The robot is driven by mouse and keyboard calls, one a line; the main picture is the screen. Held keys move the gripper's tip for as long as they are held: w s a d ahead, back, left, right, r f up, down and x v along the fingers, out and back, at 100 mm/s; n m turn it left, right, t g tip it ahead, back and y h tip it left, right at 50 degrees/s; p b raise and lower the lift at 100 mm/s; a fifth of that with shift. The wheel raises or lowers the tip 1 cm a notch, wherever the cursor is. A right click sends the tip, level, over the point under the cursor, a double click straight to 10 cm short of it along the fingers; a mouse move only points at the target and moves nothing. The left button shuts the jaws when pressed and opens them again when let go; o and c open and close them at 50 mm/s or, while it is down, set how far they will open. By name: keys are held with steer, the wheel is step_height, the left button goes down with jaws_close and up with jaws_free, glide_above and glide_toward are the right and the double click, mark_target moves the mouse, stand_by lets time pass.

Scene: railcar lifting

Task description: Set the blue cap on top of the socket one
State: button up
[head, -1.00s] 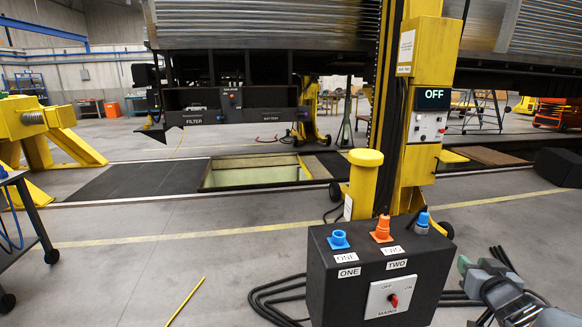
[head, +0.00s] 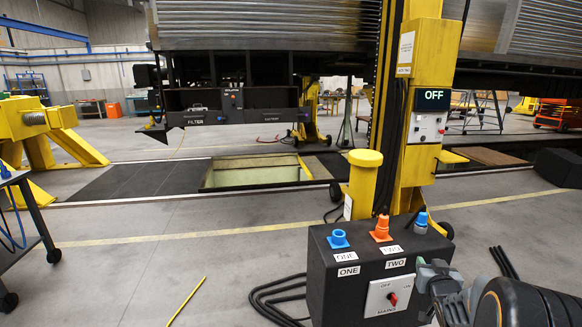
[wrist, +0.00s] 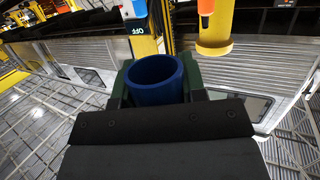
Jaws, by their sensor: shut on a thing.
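In the wrist view, my gripper (wrist: 157,85) is shut on the blue cap (wrist: 160,78), a round blue cup with its open end showing, between green-lined fingers. In the head view my gripper (head: 432,274) is at the right front of the black socket box, and the cap cannot be made out there. Socket one (head: 338,240) is the blue fitting at the left of the box top, above a label reading ONE. My gripper is well to the right of it.
The black box (head: 335,292) carries an orange fitting (head: 381,231) in the middle, a blue-and-grey fitting (head: 421,222) at the right and a mains switch (head: 391,296) in front. A yellow post (head: 364,180) stands close behind. Dark cables (head: 270,298) lie on the floor left of the box.

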steer(key=w+a+f+n+y, duration=0.1)
steer(key=a+f+n+y, duration=0.15)
steer(key=a+f, duration=1.75)
steer(key=s+f+y, duration=0.1)
steer(key=s+f, duration=0.7)
steer(key=s, duration=0.1)
steer(key=shift+a+p, duration=0.25)
steer(key=shift+p, duration=0.1)
